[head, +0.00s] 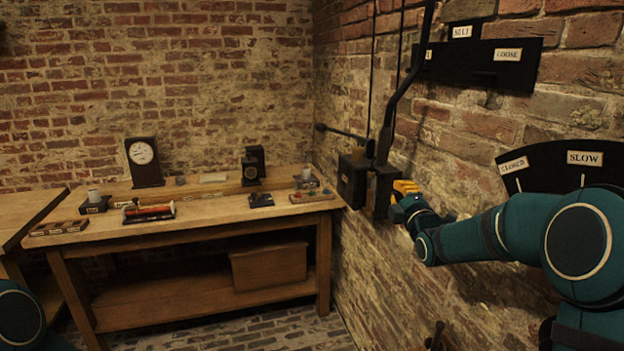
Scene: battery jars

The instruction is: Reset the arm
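My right arm reaches in from the right along the brick wall. Its gripper (405,192) is beside the dark metal box (353,180) and bracket on the wall, just right of them. A yellow-orange part shows at the gripper's end; I cannot tell whether it is a fingertip or a held thing. Whether the fingers are open or touch the bracket is hidden. A long dark lever (410,75) rises from the bracket up the wall. Of my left arm only a teal rounded link shows at the bottom left; its gripper is out of view.
A wooden bench (225,207) on the left holds a dial gauge (144,161), a small black device (252,164) and a tray with a red cylinder (149,212). Plates labelled LOOSE (507,55) and SLOW (585,158) hang on the right wall. Brick floor lies below.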

